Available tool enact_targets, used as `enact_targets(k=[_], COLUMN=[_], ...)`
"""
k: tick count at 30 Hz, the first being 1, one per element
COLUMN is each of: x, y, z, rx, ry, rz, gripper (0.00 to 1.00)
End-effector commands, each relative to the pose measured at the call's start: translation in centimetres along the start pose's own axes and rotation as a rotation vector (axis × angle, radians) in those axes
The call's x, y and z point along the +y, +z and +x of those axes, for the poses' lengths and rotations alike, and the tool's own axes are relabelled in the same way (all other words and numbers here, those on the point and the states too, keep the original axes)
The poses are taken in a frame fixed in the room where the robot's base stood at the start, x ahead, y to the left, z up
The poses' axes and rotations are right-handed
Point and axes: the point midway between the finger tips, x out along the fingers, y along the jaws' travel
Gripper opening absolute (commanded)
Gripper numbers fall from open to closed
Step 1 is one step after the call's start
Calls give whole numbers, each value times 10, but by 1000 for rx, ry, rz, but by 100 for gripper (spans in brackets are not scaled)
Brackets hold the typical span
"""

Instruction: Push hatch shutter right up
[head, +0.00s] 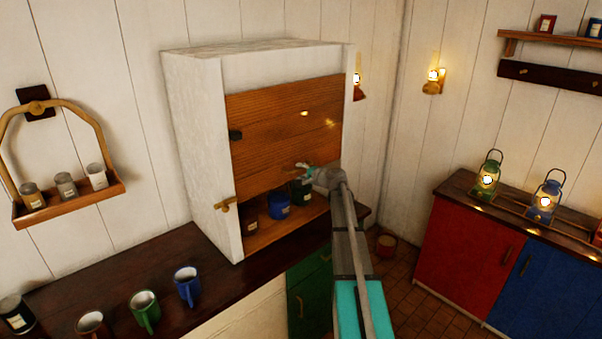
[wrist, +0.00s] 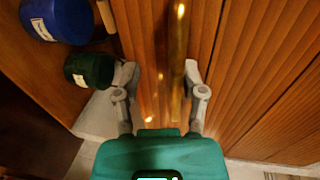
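The hatch shutter (head: 280,130) is a panel of brown wooden slats in a white cabinet. It covers the upper part of the opening and leaves a gap along the bottom. My gripper (head: 303,174) is at the shutter's lower edge, right of centre. In the wrist view my gripper (wrist: 161,75) has its two grey fingers apart. A brass bar (wrist: 178,60) along the shutter (wrist: 245,70) runs between them, closer to the right finger. I cannot tell whether the fingers touch it. My arm hides the lower right corner of the opening.
Inside the gap stand a blue jar (head: 279,205) and a green jar (head: 301,192). Brass latch (head: 226,205) sits on the cabinet's left frame. Several mugs, including a blue mug (head: 187,287), stand on the dark counter (head: 110,265). Lanterns stand on the right-hand cabinet.

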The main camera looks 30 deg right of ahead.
Motion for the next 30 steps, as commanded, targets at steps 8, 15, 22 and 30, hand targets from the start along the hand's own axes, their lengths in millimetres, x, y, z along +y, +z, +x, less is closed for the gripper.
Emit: enact_targets(k=[8, 15, 22, 30], x=[28, 48, 67, 89], y=[0, 0, 0, 0], z=[5, 9, 13, 17], rx=[0, 0, 0, 0], ry=[1, 1, 1, 1], rz=[-1, -1, -1, -1], gripper=[51, 51, 51, 51])
